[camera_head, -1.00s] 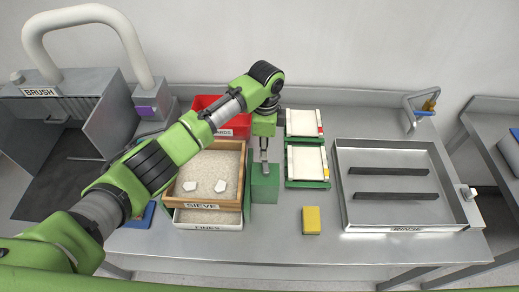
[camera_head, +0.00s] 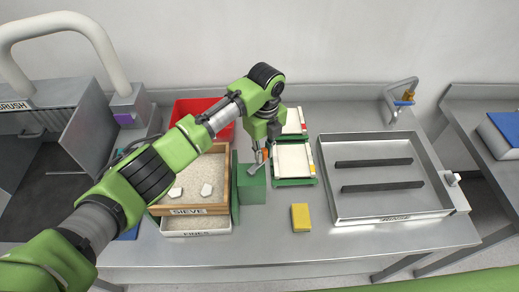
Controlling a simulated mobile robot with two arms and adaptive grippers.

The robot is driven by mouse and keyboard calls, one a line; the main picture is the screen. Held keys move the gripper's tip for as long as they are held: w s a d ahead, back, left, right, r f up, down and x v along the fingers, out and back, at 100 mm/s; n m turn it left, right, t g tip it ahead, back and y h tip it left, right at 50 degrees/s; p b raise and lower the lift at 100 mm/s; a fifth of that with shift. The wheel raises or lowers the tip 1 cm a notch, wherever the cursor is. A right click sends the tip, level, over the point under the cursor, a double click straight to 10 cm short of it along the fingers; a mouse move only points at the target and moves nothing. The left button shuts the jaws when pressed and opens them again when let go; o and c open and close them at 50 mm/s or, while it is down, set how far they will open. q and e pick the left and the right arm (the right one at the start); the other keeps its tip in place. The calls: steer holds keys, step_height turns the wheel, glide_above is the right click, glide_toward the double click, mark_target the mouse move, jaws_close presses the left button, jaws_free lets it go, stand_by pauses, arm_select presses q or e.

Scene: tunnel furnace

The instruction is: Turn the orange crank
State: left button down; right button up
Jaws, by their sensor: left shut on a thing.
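A small bit of the orange crank (camera_head: 266,153) shows at the fingers of my left gripper (camera_head: 257,163), just above the green housing (camera_head: 252,190) on the right side of the sieve. My left gripper points down and slightly tilted, shut on the crank. The fingers and wrist hide most of the crank, so I cannot tell its exact angle. The wooden-framed sieve (camera_head: 203,210) holds light sand and a few white stones, with a white fines tray (camera_head: 197,231) below it. My right gripper is out of view.
Green-based trays (camera_head: 294,181) with white slabs stand right of the gripper. A red bin (camera_head: 185,107) is behind my arm. A yellow sponge (camera_head: 301,217) lies in front. A metal rinse basin (camera_head: 338,190) with two dark bars is at the right. Bare table surrounds the sponge.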

arm_select(q)
steer(key=s+d+m, duration=0.1)
steer(key=m, duration=0.3)
steer(key=m+b, duration=0.2)
steer(key=m, duration=1.1)
glide_above(265, 183)
steer(key=shift+f, duration=0.15)
steer(key=m+b, duration=0.1)
steer(key=b, duration=0.3)
steer(key=s+a+m+b, duration=0.1)
steer(key=m+b, duration=0.1)
steer(key=b, duration=0.2)
steer(key=shift+b, duration=0.35)
steer(key=c, duration=1.9)
jaws_free()
steer(key=shift+s+r, duration=0.1)
steer(key=shift+r, duration=0.1)
